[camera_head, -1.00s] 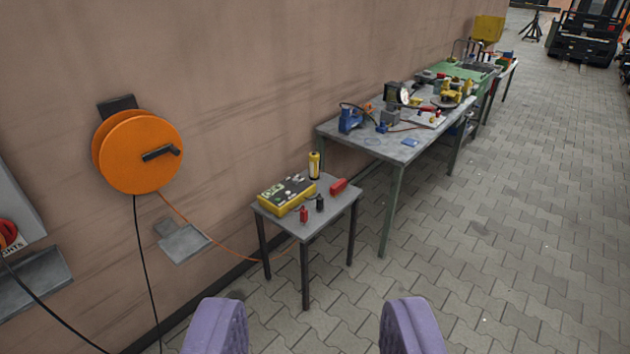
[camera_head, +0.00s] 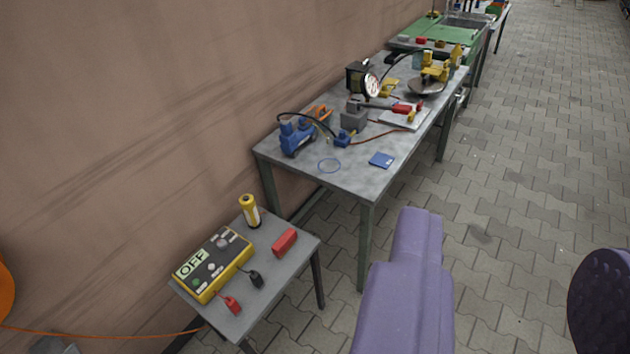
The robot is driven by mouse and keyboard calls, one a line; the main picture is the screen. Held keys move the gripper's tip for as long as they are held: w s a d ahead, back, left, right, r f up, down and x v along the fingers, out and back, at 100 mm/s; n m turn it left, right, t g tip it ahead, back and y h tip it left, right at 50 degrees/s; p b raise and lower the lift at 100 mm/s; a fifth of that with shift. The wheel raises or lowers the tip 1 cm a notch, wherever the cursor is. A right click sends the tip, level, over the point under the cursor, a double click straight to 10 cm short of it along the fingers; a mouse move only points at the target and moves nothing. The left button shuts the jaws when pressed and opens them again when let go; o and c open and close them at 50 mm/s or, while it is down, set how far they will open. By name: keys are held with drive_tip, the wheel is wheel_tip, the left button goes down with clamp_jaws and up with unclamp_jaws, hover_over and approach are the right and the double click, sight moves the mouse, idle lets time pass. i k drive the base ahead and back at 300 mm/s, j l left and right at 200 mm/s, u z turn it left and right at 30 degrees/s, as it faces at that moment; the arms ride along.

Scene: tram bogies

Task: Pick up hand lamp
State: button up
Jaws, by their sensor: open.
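A yellow cylinder with black ends (camera_head: 250,211) stands upright at the back of the small grey table (camera_head: 285,298), like a hand lamp.
The small table also holds a yellow box marked OFF (camera_head: 213,264), a red block (camera_head: 285,242) and red and black clips. The workbench carries a blue tool (camera_head: 297,137) and other tools. The wall is at left. Paved floor (camera_head: 530,150) is clear at right.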

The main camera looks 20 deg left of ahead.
sight(249, 209)
drive_tip(key=i+l+z, duration=0.1)
drive_tip(key=i, duration=1.05)
drive_tip(key=i+j+u, duration=0.15)
drive_tip(key=i+u, duration=0.65)
drive_tip(key=i+l+u, duration=0.1)
drive_tip(key=i+u, duration=0.45)
drive_tip(key=i, duration=0.2)
